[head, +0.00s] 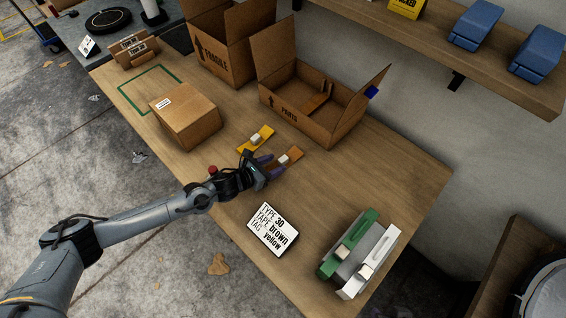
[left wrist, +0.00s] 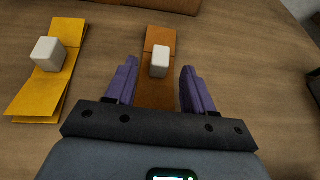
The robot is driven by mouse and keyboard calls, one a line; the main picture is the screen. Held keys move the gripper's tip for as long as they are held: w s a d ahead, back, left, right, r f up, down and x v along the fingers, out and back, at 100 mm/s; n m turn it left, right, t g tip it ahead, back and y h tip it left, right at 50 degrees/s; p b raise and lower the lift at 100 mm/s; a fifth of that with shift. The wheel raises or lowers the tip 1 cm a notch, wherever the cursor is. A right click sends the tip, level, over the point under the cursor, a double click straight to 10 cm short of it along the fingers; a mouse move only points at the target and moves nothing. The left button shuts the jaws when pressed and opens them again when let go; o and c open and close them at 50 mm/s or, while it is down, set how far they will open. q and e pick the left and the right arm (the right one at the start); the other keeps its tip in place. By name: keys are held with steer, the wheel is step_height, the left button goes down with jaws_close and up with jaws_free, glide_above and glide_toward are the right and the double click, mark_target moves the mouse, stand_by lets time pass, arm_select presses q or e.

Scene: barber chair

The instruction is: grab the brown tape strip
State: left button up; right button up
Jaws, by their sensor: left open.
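The brown tape strip (head: 295,153) lies on the wooden table with a small white block on it. It also shows in the left wrist view (left wrist: 159,90), running between my fingers. My left gripper (head: 274,166) is open, its purple fingers on either side of the strip's near part, not closed on it. In the left wrist view the gripper (left wrist: 160,88) has clear gaps to both sides of the strip. A yellow strip (head: 257,138) with its own white block lies to the left. My right gripper is not in view.
A sign (head: 273,230) reads type 30, tape brown, tag yellow. A closed box (head: 185,115) stands left, an open parts box (head: 310,115) behind the strips. Green and white dispensers (head: 358,250) stand front right. The table right of the strip is clear.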

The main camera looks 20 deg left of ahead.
mark_target(283, 161)
arm_select(q)
steer(key=x, duration=0.2)
steer(key=shift+w+d+f, duration=0.1)
steer(key=shift+w, duration=0.15)
jaws_close()
